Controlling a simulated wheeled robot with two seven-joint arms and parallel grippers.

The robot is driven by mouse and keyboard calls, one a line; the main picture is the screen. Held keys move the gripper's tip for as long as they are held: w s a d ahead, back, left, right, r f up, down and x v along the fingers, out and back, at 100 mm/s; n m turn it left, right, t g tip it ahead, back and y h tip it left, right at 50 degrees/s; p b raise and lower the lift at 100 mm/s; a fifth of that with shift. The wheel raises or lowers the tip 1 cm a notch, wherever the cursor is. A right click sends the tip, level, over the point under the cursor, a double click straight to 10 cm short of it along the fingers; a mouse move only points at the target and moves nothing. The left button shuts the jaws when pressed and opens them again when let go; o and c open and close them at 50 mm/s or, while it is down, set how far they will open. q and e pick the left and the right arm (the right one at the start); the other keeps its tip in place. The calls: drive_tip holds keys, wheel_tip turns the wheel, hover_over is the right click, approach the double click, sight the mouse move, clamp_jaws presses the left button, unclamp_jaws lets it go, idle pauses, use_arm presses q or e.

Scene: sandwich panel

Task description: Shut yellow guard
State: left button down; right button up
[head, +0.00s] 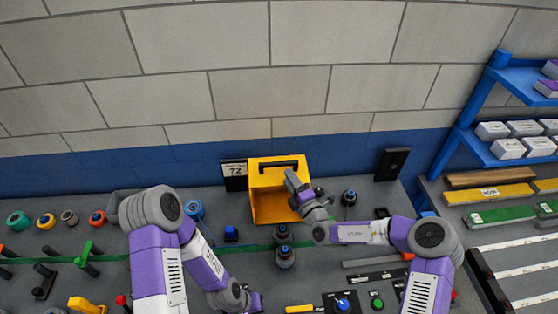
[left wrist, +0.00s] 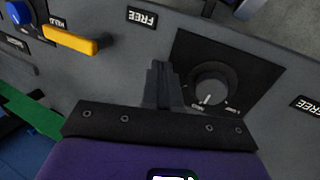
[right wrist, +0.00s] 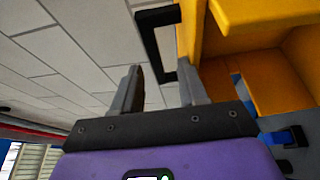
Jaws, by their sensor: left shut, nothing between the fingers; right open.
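The yellow guard (head: 262,181) stands at the back of the panel near the wall, with a black handle (head: 276,163) across its upper front. Its front looks open below the handle, with the yellow inside showing. My right gripper (head: 294,184) is open in front of its right part. In the right wrist view, the guard (right wrist: 262,14) is at upper right and the handle (right wrist: 159,48) shows between my open fingertips (right wrist: 160,76); I cannot tell how deep it sits. My left gripper (left wrist: 160,72) is shut and empty, low over the panel beside a black dial (left wrist: 211,88).
A sign reading 72 (head: 235,170) stands left of the guard, and a black switch plate (head: 391,164) to its right. Dark round knobs (head: 284,256) stand in front. A yellow lever (left wrist: 70,40) is near my left gripper. A blue shelf (head: 494,82) is at right.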

sight(280, 166)
use_arm(q)
drive_tip(key=shift+s+d+r, duration=0.15)
drive_tip(key=shift+s+r, duration=0.05)
drive_tip(key=shift+s, duration=0.35)
drive_tip(key=shift+s+d+r, duration=0.1)
drive_tip(key=shift+s+r, duration=0.05)
drive_tip(key=shift+s, duration=0.35)
drive_tip(key=shift+w+a+f, duration=0.1)
drive_tip(key=shift+w+f, duration=0.05)
drive_tip(key=shift+w, duration=0.3)
use_arm(e)
drive_tip(key=x, duration=0.4)
drive_tip(key=shift+a+r, duration=0.2)
drive_tip(key=shift+a, duration=0.1)
drive_tip(key=shift+w+a+r, duration=0.1)
drive_tip(key=shift+w+a, duration=0.05)
drive_tip(key=shift+w, duration=0.05)
use_arm(q)
drive_tip(key=shift+s, duration=0.3)
use_arm(e)
drive_tip(key=shift+s+r, duration=0.1)
drive_tip(key=shift+r, duration=0.1)
use_arm(q)
drive_tip(key=shift+w, duration=0.15)
use_arm(e)
drive_tip(key=shift+a+f, duration=0.1)
drive_tip(key=shift+f, duration=0.05)
clamp_jaws()
